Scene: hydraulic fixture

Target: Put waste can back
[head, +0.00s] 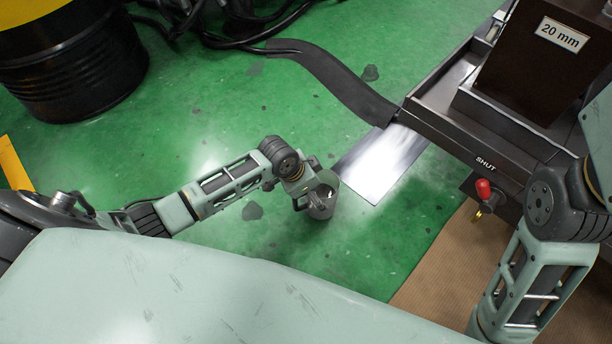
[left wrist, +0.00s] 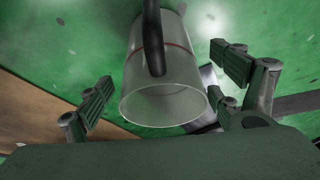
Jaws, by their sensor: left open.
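The waste can is a grey, partly see-through cup-like can (head: 323,204) with a dark handle, at the end of my left arm in the head view. In the left wrist view the can (left wrist: 165,102) shows its open rim toward the camera, a thin red line round it and the dark handle along its near side. My left gripper (left wrist: 163,82) is open, with one finger on each side of the can and visible gaps between. In the head view the left gripper (head: 309,192) partly overlaps the can. My right gripper is out of view; only its arm shows.
A dark fixture (head: 450,124) labelled "SHUT", with a red-knobbed valve (head: 483,190), stands at right. A metal plate (head: 375,165) and black curved bar (head: 335,77) reach out from it. A black drum (head: 70,65) stands upper left. Green floor (head: 215,100) is mostly clear.

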